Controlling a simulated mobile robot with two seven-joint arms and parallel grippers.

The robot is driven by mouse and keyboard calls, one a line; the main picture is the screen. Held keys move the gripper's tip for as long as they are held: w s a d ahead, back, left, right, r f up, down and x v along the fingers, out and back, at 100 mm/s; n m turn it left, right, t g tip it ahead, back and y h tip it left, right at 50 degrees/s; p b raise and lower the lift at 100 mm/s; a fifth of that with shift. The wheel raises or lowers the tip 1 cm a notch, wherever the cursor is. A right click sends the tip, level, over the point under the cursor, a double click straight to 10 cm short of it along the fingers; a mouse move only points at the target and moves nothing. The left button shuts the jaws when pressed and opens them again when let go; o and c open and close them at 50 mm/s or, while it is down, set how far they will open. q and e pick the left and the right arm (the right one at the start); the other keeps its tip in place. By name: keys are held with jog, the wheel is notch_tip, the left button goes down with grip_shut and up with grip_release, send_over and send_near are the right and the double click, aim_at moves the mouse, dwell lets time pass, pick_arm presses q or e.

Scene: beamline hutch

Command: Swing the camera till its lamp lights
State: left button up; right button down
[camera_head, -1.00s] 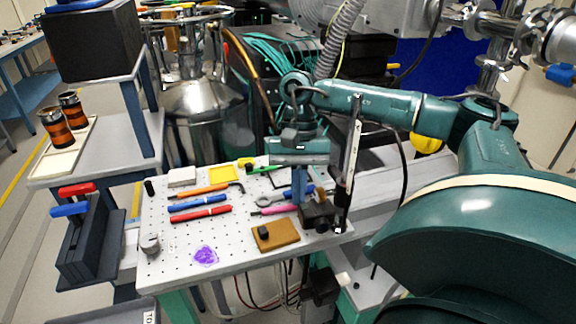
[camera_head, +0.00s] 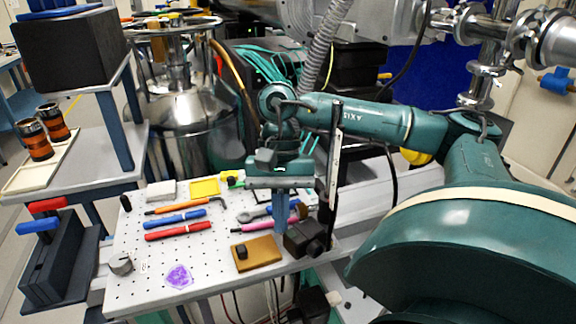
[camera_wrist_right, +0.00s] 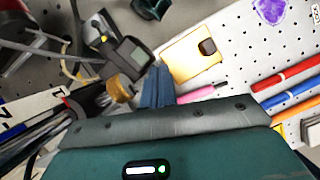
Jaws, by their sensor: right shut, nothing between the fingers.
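The camera appears to be a small black box (camera_head: 306,237) at the right edge of the perforated board, beside an upright post (camera_head: 333,165). In the right wrist view a dark boxy body (camera_wrist_right: 127,50) with a grey face appears beside a brass knob (camera_wrist_right: 120,88). My right gripper (camera_head: 281,225) points down just left of the black box, its blue fingers shut and empty. The fingers also show in the wrist view (camera_wrist_right: 157,78), close to the knob; I cannot tell whether they touch. I cannot make out a lit lamp on the camera. My left gripper is out of view.
The perforated board (camera_head: 215,262) carries a tan block (camera_head: 256,253), a purple patch (camera_head: 178,276), a red pen (camera_head: 178,231), a blue pen (camera_head: 175,217) and other tools. A steel vessel (camera_head: 190,115) stands behind. Cables hang below the board's front edge.

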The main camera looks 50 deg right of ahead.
pick_arm(q)
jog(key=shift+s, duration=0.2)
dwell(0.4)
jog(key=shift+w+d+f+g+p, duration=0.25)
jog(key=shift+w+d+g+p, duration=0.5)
jog(key=shift+p, duration=1.65)
pick_arm(e)
jog(key=v, duration=1.3)
